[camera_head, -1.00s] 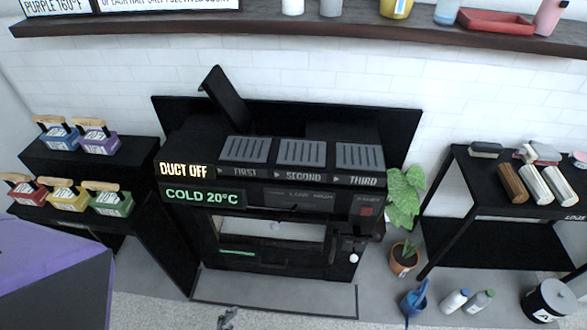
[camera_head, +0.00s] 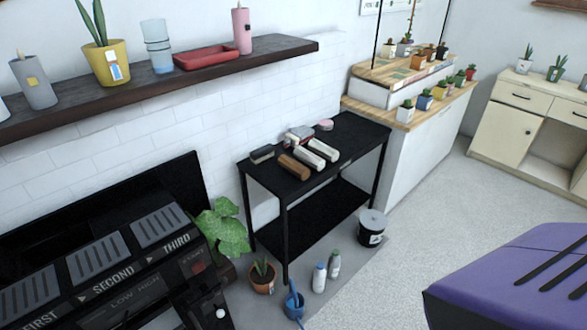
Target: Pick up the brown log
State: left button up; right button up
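The brown log (camera_head: 293,167) lies on the black side table (camera_head: 345,143), near its front left part. The brown log looks unobstructed. Neither of my grippers shows in this view.
A dark brush-like item (camera_head: 262,154) and a pink item (camera_head: 325,125) are also on the table. On the floor stand a potted plant (camera_head: 262,277), a blue watering can (camera_head: 293,304), two bottles (camera_head: 319,278) and a black bucket (camera_head: 371,229). Open floor (camera_head: 420,230) lies to the right.

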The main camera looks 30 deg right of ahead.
aim_at(298, 170)
jog(key=i+l+u, duration=0.15)
jog(key=l, duration=0.45)
jog(key=i+l+u, duration=0.15)
jog(key=l, duration=0.45)
jog(key=i+l+u, duration=0.1)
jog(key=i+l, duration=0.2)
jog(key=l, duration=0.3)
jog(key=i+l+u, duration=0.15)
jog(key=l, duration=0.5)
jog(key=l+u, duration=0.15)
jog(key=l, duration=0.5)
jog(key=i+l+u, duration=0.15)
jog(key=l, duration=0.5)
